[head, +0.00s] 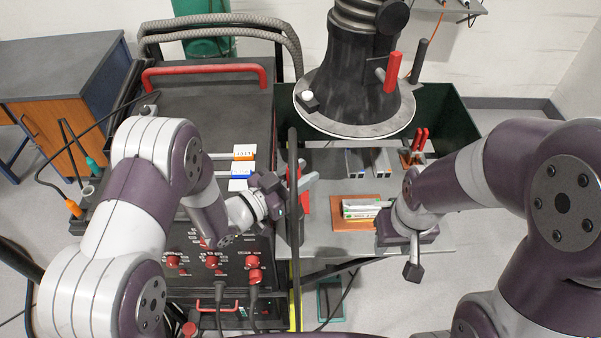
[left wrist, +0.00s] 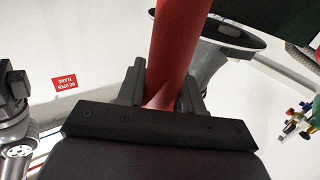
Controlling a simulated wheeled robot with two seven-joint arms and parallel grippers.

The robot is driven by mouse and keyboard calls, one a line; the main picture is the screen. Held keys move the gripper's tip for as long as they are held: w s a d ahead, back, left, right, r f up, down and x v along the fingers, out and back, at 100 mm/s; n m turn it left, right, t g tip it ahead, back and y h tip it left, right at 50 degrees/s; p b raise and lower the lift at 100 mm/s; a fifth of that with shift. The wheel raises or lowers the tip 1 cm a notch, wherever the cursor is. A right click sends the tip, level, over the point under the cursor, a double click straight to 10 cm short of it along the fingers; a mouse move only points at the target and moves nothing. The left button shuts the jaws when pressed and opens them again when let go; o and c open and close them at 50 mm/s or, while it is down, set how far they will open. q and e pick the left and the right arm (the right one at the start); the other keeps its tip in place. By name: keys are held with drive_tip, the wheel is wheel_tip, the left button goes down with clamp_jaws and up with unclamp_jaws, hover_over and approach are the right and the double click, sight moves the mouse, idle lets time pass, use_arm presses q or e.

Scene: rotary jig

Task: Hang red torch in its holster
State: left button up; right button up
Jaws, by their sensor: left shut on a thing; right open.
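My left gripper (head: 284,187) is shut on a red torch (head: 304,192) at the left edge of the work table. In the left wrist view the red torch body (left wrist: 182,45) runs up between the two fingers (left wrist: 160,88). A dark upright holder (head: 294,228) shows directly below the red part in the head view; I cannot tell whether the torch is inside it, touching it or in front of it. My right gripper (head: 412,262) is open and empty, near the table's front right.
The welding machine (head: 210,255) with red knobs stands left of the table. Orange-tipped (head: 74,208) and green-tipped (head: 93,164) tools hang at far left.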

use_arm(q)
drive_tip(key=shift+f, duration=0.15)
drive_tip(key=o, duration=1.1)
